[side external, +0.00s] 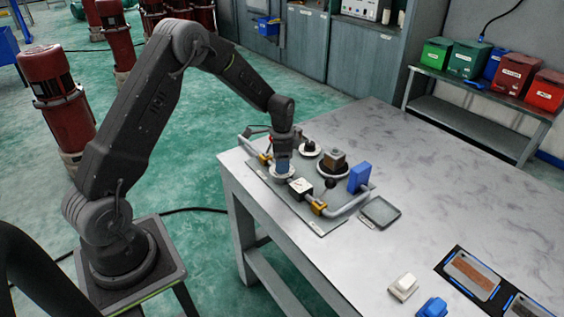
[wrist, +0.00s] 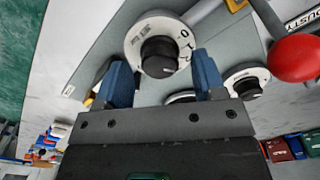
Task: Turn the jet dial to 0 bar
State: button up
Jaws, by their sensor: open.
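A white dial disc (wrist: 141,33) with printed numbers and a black knob (wrist: 158,57) shows in the wrist view; a "0" is legible to the upper right of the knob. My gripper (wrist: 163,74) is open, its two blue fingers standing to either side of the knob, with gaps visible. In the side view my gripper (side external: 283,164) points down over a white disc (side external: 283,174) on the plate, hiding its knob. A second dial with a black knob (wrist: 246,88) lies to the right in the wrist view. I cannot read which dial is the jet dial.
A red ball handle (wrist: 296,58) stands near my right finger. A shallow tray (side external: 380,212) lies beside the plate.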

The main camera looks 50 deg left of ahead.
jog(key=shift+f, duration=0.45)
jog(key=c, duration=0.9)
